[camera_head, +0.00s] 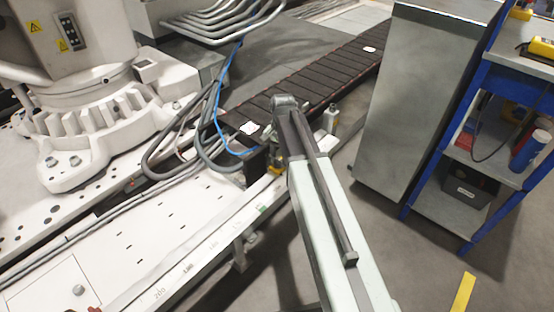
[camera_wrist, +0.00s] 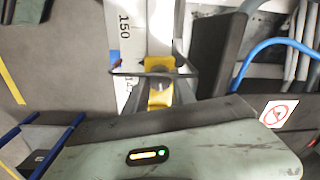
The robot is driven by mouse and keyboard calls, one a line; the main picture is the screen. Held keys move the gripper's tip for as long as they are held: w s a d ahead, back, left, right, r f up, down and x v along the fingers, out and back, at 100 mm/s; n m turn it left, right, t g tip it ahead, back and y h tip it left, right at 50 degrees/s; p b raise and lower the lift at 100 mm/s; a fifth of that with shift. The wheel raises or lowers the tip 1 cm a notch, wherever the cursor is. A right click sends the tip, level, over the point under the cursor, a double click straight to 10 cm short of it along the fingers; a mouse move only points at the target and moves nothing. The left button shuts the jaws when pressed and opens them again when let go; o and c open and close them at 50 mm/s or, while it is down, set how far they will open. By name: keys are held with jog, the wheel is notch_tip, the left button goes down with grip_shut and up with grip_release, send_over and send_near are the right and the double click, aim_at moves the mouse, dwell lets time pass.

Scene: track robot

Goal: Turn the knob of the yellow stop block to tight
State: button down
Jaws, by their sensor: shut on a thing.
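The yellow stop block (camera_wrist: 158,62) sits on the white rail with printed numbers (camera_wrist: 131,28) in the wrist view. Its dark knob (camera_wrist: 160,83) is only partly seen against the yellow. My gripper (camera_wrist: 158,88) is at the block, its fingers on either side of the knob and shut on it. In the head view a small yellow part of the stop block (camera_head: 276,171) shows beside my arm, at the rail's edge. My arm hides most of the block and the gripper there. I cannot tell the knob's turn angle.
A blue cable (camera_head: 222,130) and grey hoses (camera_head: 158,160) lie just left of the block.

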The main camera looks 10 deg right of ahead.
jog(key=shift+s+d+m, duration=0.15)
jog(key=shift+m, duration=0.25)
jog(key=c, duration=1)
grip_release()
jog(key=shift+c, duration=0.2)
jog(key=shift+r, duration=0.15)
notch_tip(320, 180, up, 8)
jog(key=p, duration=0.8)
jog(key=shift+s+d, duration=0.1)
jog(key=shift+f, duration=0.25)
